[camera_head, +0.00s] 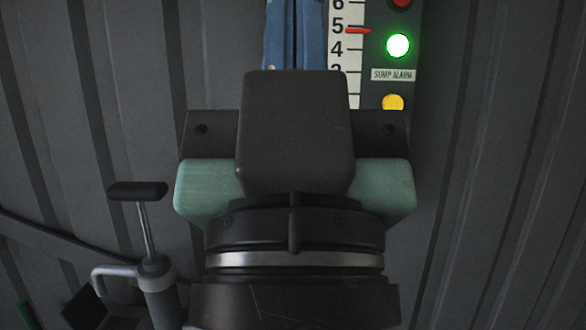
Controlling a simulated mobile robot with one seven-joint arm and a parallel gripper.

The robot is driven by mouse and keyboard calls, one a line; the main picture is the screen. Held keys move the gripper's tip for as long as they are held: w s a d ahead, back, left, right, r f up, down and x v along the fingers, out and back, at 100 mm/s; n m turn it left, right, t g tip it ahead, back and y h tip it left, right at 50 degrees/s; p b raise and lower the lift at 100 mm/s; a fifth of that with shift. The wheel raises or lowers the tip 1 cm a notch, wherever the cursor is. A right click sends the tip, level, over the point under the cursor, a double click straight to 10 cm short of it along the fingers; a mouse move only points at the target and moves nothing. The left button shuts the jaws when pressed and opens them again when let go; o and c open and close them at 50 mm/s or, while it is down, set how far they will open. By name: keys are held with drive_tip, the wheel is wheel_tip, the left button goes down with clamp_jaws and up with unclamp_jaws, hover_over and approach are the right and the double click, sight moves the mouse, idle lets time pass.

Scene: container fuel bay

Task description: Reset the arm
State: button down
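My gripper (294,20) fills the middle of the view, seen from behind and pointing up the picture toward the wall. Its two blue fingers stand side by side with no clear gap between them, so it looks shut, with nothing visible held. The fingertips run up to the top edge of the picture. A dark block on the hand hides the base of the fingers. The dark wrist with a pale ring sits below.
Behind the hand is a ribbed grey wall (500,190). A white number scale (345,45) has a red pointer near 5. The sump alarm panel (394,75) shows a bright green lamp (398,45) and a yellow lamp (393,103). A hand pump (156,275) stands at lower left.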

wheel_tip(320, 180, up, 22)
drive_tip(key=p, duration=2)
drive_tip(key=shift+r, duration=0.25)
